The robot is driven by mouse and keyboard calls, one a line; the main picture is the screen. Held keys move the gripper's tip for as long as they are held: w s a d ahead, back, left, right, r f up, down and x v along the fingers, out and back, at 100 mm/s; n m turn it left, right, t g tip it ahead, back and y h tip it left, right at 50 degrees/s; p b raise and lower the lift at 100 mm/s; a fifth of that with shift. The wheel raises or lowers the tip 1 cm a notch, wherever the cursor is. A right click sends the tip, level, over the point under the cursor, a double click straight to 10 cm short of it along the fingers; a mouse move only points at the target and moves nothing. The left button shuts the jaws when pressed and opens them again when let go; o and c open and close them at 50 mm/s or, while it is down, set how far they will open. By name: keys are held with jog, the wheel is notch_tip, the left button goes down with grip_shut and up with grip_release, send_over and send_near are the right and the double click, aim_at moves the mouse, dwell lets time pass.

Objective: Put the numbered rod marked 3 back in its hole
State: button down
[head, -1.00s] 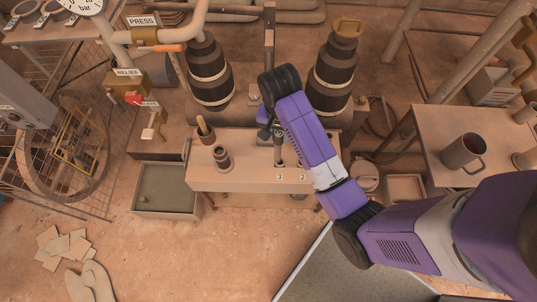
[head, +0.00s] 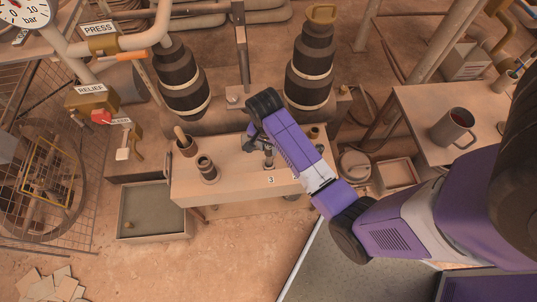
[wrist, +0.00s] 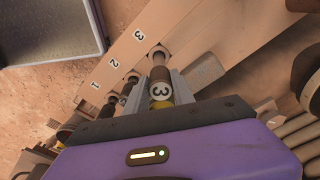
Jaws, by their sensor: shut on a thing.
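The rod marked 3 (wrist: 161,88) is between my gripper's fingers (wrist: 172,92); its white 3 faces the wrist camera. In the wrist view its lower end points at the bench beside the printed 3 (wrist: 139,35). I cannot tell whether the tip is inside the hole there. In the head view my gripper (head: 267,148) is above the bench's front part, behind the label 3 (head: 270,180), and the rod (head: 268,160) shows below it, roughly upright. Two other rods stand near labels 2 (wrist: 112,61) and 1 (wrist: 95,85) in the wrist view.
Two large dark insulators (head: 310,70) stand behind. A side table with a mug (head: 453,128) is at right.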

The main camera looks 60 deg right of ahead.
aim_at(269, 155)
jog(key=shift+f+b, duration=0.35)
jog(key=shift+f, duration=2.25)
jog(key=c, duration=1.1)
grip_release()
